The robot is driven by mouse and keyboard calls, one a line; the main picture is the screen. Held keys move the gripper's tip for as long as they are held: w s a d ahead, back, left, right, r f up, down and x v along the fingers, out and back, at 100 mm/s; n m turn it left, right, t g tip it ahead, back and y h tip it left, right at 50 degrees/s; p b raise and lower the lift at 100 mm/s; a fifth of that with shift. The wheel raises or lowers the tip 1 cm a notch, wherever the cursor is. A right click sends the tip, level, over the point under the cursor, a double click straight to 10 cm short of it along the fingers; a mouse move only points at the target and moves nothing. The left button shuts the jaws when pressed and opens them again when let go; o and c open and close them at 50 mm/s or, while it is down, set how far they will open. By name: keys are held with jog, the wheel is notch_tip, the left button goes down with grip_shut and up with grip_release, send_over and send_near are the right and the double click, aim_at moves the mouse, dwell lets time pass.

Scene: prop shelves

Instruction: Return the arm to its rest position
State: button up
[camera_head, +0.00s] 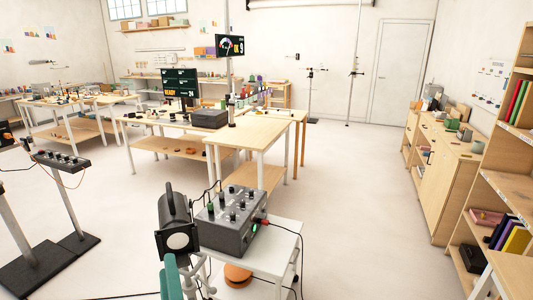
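I cannot make out my gripper or my arm anywhere in the head view. No held object shows. A teal upright piece (171,279) and grey metal parts beside it stand at the bottom edge, cut off by the frame; I cannot tell what they belong to.
A white cart (277,244) close in front bears a grey control box (232,221), with a black spotlight (176,215) at its left. Worktables (258,133) stand beyond. A wooden cabinet (438,185) and shelves line the right. The floor (345,200) between is clear.

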jog(key=s+d+r+m+t+h, duration=0.2)
jog(key=d+m+t+h, duration=0.15)
jog(key=m, duration=0.75)
jog(key=s+d+f+m+g+h, duration=0.2)
jog(key=s+d+f+m+h, duration=0.3)
jog(key=s+f, duration=0.65)
jog(key=s+d+f+m+g, duration=0.35)
jog(key=s+d+f, duration=0.45)
jog(key=f, duration=0.6)
jog(key=s+d+f, duration=0.2)
jog(key=s+d, duration=0.4)
jog(key=s, duration=0.5)
jog(key=shift+s+f+n+g, duration=0.35)
jog(key=shift+g, duration=0.05)
jog(key=shift+d, duration=0.1)
